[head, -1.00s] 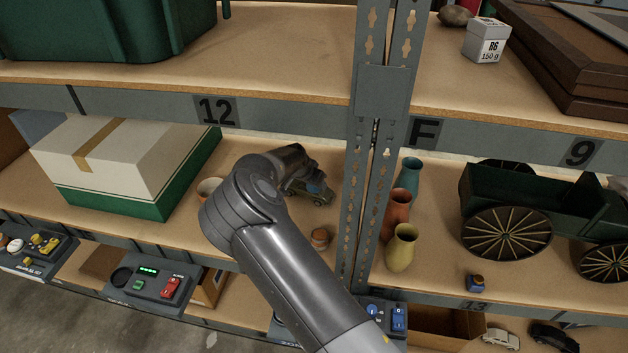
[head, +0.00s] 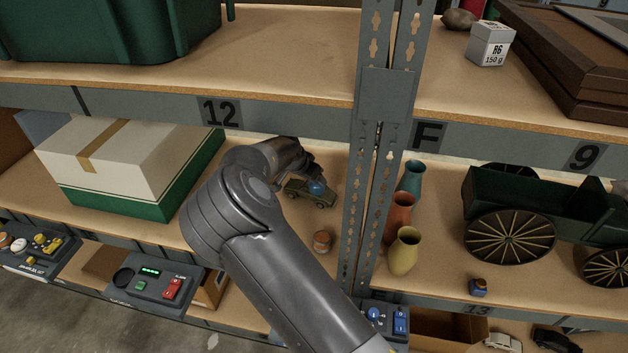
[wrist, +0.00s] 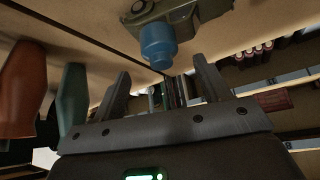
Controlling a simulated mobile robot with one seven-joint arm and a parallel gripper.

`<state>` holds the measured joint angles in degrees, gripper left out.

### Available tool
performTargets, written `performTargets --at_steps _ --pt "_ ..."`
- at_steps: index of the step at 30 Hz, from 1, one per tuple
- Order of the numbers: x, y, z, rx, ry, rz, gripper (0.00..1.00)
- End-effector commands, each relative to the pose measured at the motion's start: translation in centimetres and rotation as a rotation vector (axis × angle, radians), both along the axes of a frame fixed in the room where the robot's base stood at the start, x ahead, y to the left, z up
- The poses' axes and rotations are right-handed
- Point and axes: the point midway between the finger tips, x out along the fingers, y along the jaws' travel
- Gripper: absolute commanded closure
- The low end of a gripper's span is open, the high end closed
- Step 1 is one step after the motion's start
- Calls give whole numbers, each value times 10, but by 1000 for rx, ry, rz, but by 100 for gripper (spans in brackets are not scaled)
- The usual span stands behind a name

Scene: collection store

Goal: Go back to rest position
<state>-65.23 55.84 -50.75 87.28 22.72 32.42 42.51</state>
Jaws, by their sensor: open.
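My gripper (head: 308,168) is on the middle shelf, in the bay marked 12, just behind a green toy car (head: 298,193). The green car (wrist: 180,14) and the blue piece (wrist: 157,47) lie beyond the fingertips there. My arm reaches in from the lower right and hides part of the shelf.
The upright post (head: 375,170) stands close right of my gripper. Orange (head: 399,216), teal (head: 412,178) and yellow (head: 404,250) vases stand past it. A small brown jar (head: 322,241) is nearer the shelf edge. A cream and green box (head: 130,165) stands left. The upper shelf (head: 290,50) hangs above.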

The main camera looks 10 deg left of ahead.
Motion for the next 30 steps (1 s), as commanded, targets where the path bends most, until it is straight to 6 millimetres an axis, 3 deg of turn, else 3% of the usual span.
performTargets --at_steps 15,20,23,30 --pt "-3 1 5 -1 0 -1 31" --pt "-9 0 -2 38 18 -24 31" --pt "-24 1 -16 115 55 -70 31" --pt "-86 23 -45 378 180 -229 31"
